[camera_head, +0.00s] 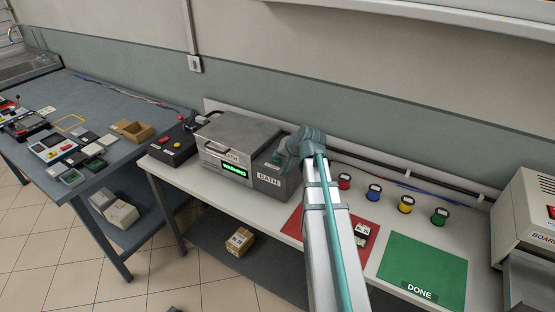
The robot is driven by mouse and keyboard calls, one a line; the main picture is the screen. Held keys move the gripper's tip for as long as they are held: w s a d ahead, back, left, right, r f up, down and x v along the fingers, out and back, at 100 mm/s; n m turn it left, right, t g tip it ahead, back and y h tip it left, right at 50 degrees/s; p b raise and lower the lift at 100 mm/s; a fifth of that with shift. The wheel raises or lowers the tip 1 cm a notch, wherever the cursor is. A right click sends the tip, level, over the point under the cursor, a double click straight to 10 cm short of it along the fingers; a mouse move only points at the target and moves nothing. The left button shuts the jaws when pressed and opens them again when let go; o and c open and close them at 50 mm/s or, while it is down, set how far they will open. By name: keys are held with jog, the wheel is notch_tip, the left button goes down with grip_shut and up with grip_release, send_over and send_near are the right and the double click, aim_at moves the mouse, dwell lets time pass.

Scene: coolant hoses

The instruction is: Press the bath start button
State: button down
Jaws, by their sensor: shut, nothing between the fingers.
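The bath (239,134) is a grey metal box with a closed flat lid and a lit green display (234,172), standing on the left part of the white bench. Beside its right side is a dark grey control box (270,182) labelled BATH. A green button (277,155) shows on top of that box. My arm reaches up from the bottom of the view, and my gripper (284,157) is at the box's top, close to the button. The gripper is shut and empty. It looks small and is partly hidden by my wrist, so I cannot tell whether it touches the button.
A black box with red and yellow buttons (172,146) stands left of the bath. Red, blue, yellow and green round pieces (405,204) line the bench to the right. A red mat (358,220), a green DONE mat (425,268) and a BOARD machine (525,225) are further right.

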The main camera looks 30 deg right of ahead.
aim_at(279, 160)
jog(key=shift+r+p, duration=0.5)
jog(key=shift+r, duration=0.3)
jog(key=shift+r+p, duration=1.5)
jog(key=shift+r, duration=1.05)
jog(key=shift+f, duration=0.1)
